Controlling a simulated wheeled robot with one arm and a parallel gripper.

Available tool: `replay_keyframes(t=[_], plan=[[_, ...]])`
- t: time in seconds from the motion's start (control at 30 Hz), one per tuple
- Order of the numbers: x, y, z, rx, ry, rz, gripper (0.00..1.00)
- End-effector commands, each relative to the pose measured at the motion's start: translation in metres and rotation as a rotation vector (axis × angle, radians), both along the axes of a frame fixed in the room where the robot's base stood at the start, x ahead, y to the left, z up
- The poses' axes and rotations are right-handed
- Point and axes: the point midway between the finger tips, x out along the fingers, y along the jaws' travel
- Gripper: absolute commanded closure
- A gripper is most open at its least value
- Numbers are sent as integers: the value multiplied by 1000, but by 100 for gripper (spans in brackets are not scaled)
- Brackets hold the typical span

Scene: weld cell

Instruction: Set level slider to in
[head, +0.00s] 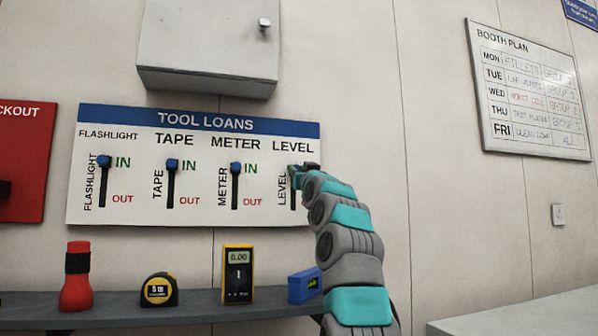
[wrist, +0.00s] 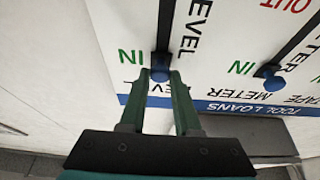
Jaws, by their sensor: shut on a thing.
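The level slider's blue knob (wrist: 159,75) is between my gripper's fingertips (wrist: 161,78) in the wrist view, with a finger on each side. The knob is at the IN end of its dark slot (wrist: 165,30), beside the green IN label (wrist: 131,57). In the head view, my gripper (head: 303,168) is at the top of the level slot (head: 293,198) and hides most of the knob and its labels. The slot below is empty. The tool loans board (head: 195,122) is on the wall.
The flashlight slider (head: 103,161), tape slider (head: 172,164) and meter slider (head: 236,168) are all at IN. A shelf (head: 120,312) below holds a flashlight, tape, meter and blue level (head: 303,286). A cabinet (head: 208,45) hangs above. A red board (head: 28,150) is at left.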

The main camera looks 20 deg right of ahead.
Motion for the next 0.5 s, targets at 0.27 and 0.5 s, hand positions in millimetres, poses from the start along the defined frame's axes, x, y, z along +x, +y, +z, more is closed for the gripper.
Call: replay_keyframes(t=[0.27,0.5], plan=[[-2,0,4,0,-8,-1,49],[-2,0,3,0,-6,0,39]])
